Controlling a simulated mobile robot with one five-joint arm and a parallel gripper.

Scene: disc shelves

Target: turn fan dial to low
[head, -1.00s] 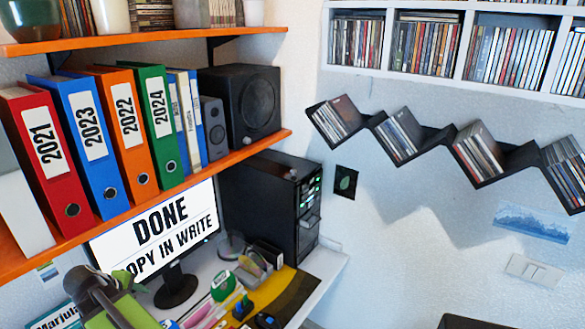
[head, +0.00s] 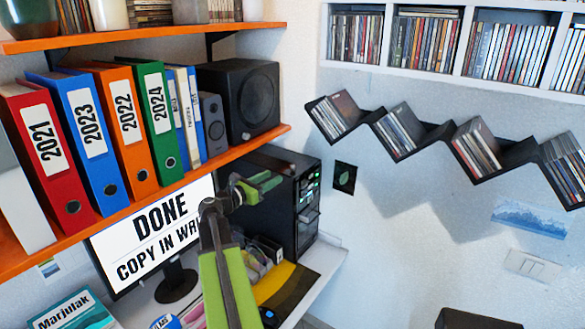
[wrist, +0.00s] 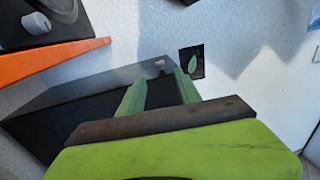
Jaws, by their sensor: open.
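No control marked as a fan dial can be read. The black computer tower (head: 308,205) stands on the desk, with green lights on its front; its top also shows in the wrist view (wrist: 75,100). A small pale knob-like piece (wrist: 160,63) sits at the tower's far end in the wrist view. It appears between my fingertips, but whether it is the dial, and its setting, I cannot tell. My gripper (head: 262,184) is open and empty, in front of the tower's upper part in the head view. Its green fingers (wrist: 160,80) point toward the tower's far end.
An orange shelf (head: 215,158) with binders and a black speaker (head: 240,100) overhangs the desk at left. A grey knob (wrist: 40,27) shows on a dark box in the wrist view. The monitor (head: 150,235) stands behind my arm.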

